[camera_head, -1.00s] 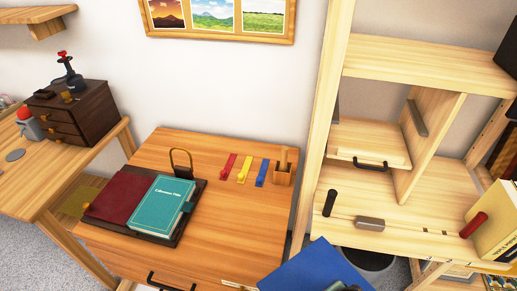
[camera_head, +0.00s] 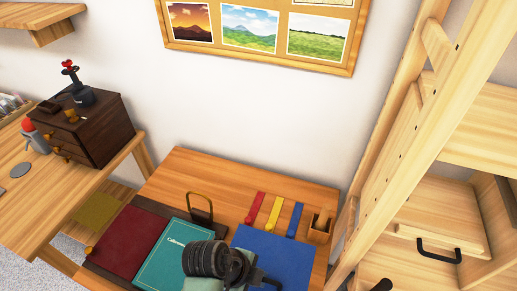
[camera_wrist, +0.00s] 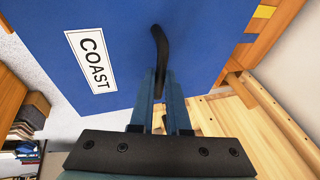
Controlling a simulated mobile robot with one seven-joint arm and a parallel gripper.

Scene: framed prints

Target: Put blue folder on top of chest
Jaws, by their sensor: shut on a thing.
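The blue folder (camera_head: 285,250) is in my gripper, at the lower middle of the head view, over the front right of a wooden drawer unit's top (camera_head: 215,172). In the wrist view the folder (camera_wrist: 215,35) is a broad blue sheet with a white "COAST" label. I cannot tell whether the folder touches the top below. A small dark brown chest of drawers (camera_head: 112,125) stands on the desk at left, with a few small things on it.
A dark red book (camera_head: 125,240) and a teal book (camera_head: 172,250) lie at the drawer unit's front left, near a brass loop (camera_head: 197,202). Red, yellow and blue strips (camera_head: 295,220) and a wooden cup (camera_head: 320,228) lie behind the folder. A shelf post (camera_head: 395,130) rises at right.

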